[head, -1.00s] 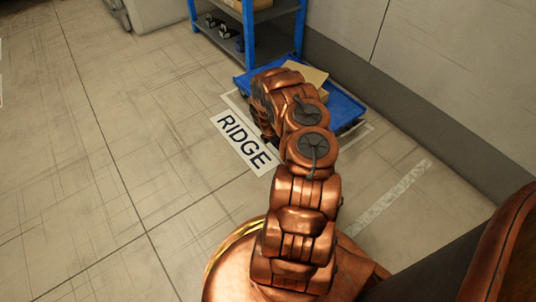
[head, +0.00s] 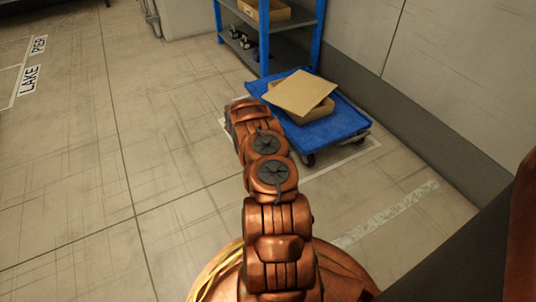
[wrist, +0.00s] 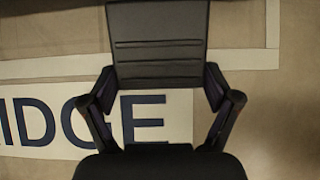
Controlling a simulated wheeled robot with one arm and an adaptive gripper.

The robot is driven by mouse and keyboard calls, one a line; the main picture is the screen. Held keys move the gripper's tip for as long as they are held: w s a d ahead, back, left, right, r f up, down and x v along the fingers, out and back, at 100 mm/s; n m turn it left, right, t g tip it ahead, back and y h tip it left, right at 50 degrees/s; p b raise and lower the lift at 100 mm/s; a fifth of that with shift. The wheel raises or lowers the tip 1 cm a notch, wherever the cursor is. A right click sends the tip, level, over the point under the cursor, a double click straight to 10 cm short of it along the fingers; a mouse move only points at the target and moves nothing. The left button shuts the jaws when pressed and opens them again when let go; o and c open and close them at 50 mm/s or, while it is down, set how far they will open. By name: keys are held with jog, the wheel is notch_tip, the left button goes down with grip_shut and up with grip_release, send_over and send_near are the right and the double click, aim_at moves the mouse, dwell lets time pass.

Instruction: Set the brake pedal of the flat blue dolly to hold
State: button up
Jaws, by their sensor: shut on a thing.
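The flat blue dolly (head: 335,129) stands on the floor near the wall in the head view, with a caster showing at its front corner. A cardboard box (head: 316,112) with a flat tan sheet on top sits on it. In the wrist view a dark ribbed plate, which looks like the brake pedal (wrist: 158,45), lies between the fingertips of my gripper (wrist: 160,86). The fingers touch or nearly touch its two sides and are shut on it. In the head view my arm hides the gripper and pedal. I cannot tell the pedal's setting.
A blue shelf rack (head: 264,40) stands right behind the dolly, with the wall (head: 440,90) along the right. A floor label ending in "IDGE" (wrist: 60,122) lies under the gripper. Open floor (head: 110,170) is to the left, with "LAKE" and "PIER" labels (head: 30,78) farther off.

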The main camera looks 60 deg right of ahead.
jog(key=shift+s+f, duration=0.1)
jog(key=shift+s, duration=0.1)
dwell(0.3)
jog(key=o, duration=1.4)
jog(key=shift+o, duration=0.2)
jog(key=shift+w, duration=0.1)
jog(key=shift+w+a+r, duration=0.2)
jog(key=shift+r, duration=0.3)
jog(key=v, duration=1.1)
jog(key=shift+a, duration=0.1)
